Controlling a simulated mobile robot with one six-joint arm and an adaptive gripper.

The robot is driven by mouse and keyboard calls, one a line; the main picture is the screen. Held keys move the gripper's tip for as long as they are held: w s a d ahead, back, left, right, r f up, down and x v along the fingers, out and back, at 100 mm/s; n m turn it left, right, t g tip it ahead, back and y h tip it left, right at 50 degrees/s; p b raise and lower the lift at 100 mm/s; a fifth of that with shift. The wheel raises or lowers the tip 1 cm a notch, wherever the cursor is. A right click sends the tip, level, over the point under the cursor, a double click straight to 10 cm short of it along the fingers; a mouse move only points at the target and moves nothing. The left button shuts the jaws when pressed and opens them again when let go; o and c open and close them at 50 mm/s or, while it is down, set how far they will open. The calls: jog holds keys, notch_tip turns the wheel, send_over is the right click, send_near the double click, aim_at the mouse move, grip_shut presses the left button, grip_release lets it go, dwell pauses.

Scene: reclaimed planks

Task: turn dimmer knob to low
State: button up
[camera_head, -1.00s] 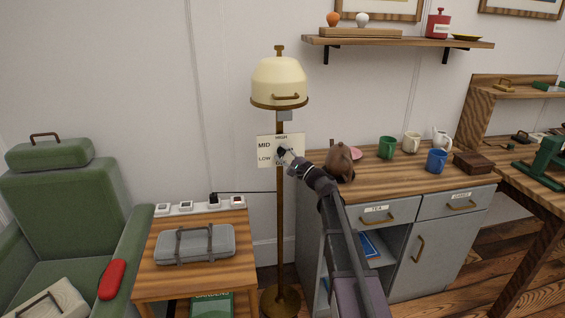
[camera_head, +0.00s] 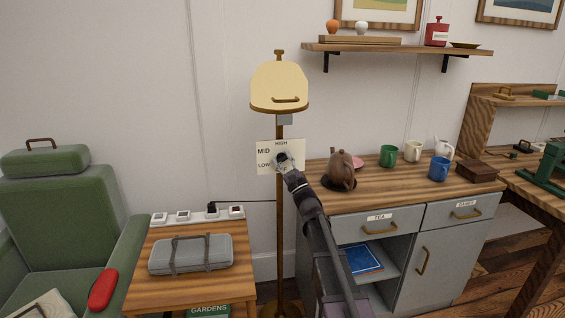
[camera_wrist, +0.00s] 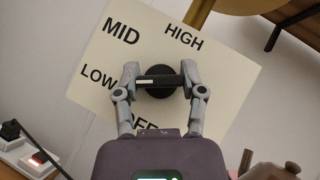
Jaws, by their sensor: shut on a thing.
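The dimmer knob (camera_wrist: 160,94) is black and round with a raised bar across it. It sits on a cream dial plate (camera_wrist: 226,88) marked HIGH, MID, LOW and a partly hidden OFF. The plate also shows on the lamp's pole in the head view (camera_head: 265,144). My gripper (camera_wrist: 160,82) is shut on the knob, one finger at each end of the bar. A pale mark on the bar's left half points left, roughly toward LOW. In the head view my gripper (camera_head: 284,161) covers most of the knob. The lamp's shade (camera_head: 279,84) looks evenly pale yellow.
A cabinet (camera_head: 398,220) with a brown teapot (camera_head: 341,170) and several mugs stands right of the lamp. A side table (camera_head: 150,290) with a grey case (camera_head: 190,254) and a power strip (camera_head: 198,214) stands left. A green armchair (camera_head: 60,220) is further left.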

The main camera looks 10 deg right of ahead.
jog(key=o, duration=1.2)
jog(key=shift+w, duration=0.1)
jog(key=shift+c, duration=0.2)
jog(key=shift+r+n+g+y+p, duration=0.1)
jog(key=shift+n+g+y+p, duration=0.2)
jog(key=shift+n+g+y, duration=0.2)
